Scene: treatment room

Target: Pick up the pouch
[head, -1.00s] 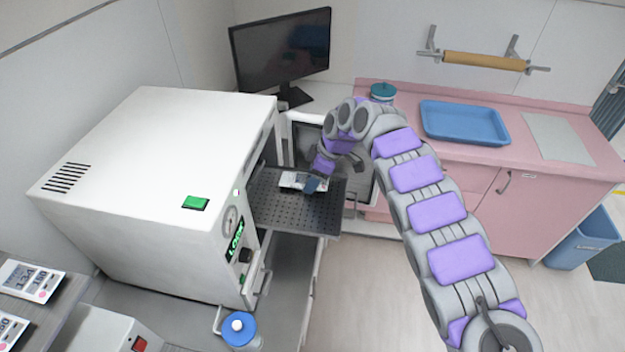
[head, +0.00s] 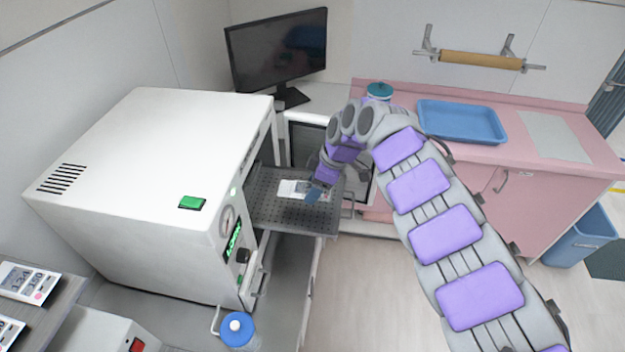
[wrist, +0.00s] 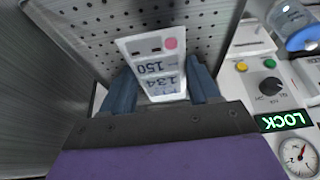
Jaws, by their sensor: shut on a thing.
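The pouch (head: 291,188) is a flat white packet with printed numbers and a pink dot. It is over the perforated metal tray (head: 275,211) that sticks out of the white sterilizer. My gripper (head: 314,192) is at the pouch's right end in the head view. In the wrist view the pouch (wrist: 154,60) lies between the two blue fingers of my gripper (wrist: 158,92), which are shut on it. The far end of the pouch reaches out over the tray's holes. I cannot tell whether the pouch is clear of the tray.
The white sterilizer (head: 140,190) stands left of the tray, with its door (head: 305,140) open behind. A blue-lidded jar (head: 237,330) stands in front. A pink counter with a blue tray (head: 460,120) is at the right. Open floor (head: 370,290) lies below my arm.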

